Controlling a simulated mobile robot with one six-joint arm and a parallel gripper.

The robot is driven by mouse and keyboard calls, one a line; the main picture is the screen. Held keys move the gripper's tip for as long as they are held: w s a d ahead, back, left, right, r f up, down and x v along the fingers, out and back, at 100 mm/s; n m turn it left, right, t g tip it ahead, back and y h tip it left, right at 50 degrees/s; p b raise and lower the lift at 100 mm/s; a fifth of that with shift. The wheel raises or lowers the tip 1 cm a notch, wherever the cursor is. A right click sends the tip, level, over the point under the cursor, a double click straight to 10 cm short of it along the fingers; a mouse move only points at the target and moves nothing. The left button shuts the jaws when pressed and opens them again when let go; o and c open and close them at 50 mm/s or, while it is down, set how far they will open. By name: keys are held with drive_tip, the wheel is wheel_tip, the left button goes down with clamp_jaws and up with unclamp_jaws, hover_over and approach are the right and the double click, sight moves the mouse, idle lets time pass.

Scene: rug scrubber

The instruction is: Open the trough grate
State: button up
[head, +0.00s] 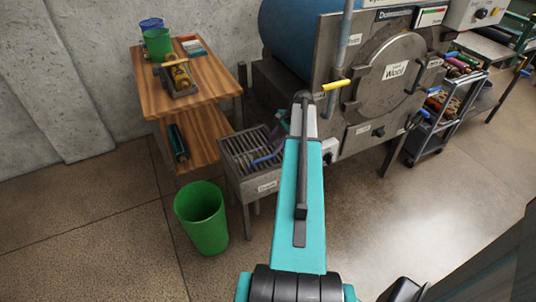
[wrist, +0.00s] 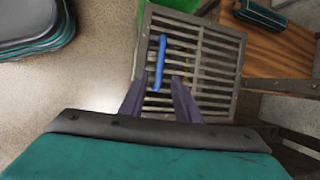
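The trough grate (head: 243,150) is a grey slatted metal panel lying flat on top of a metal trough (head: 262,187) beside the big machine. A blue bar handle (head: 268,158) sits on the grate. In the wrist view the grate (wrist: 215,65) fills the middle, with its blue handle (wrist: 161,55) left of centre. My gripper (wrist: 159,80) has two purple fingers spread apart, with nothing held. The near end of the handle appears between the fingertips; I cannot tell whether they touch it. In the head view my arm hides most of the gripper.
A green bin (head: 201,218) stands on the floor left of the trough. A wooden shelf table (head: 190,97) is behind it. The machine's round door (head: 393,75) and a yellow-handled lever (head: 337,85) are to the right. Open floor lies in front.

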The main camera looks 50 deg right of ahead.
sight(268, 157)
drive_tip(key=shift+p+x, duration=0.3)
drive_tip(key=shift+x, duration=2.55)
clamp_jaws()
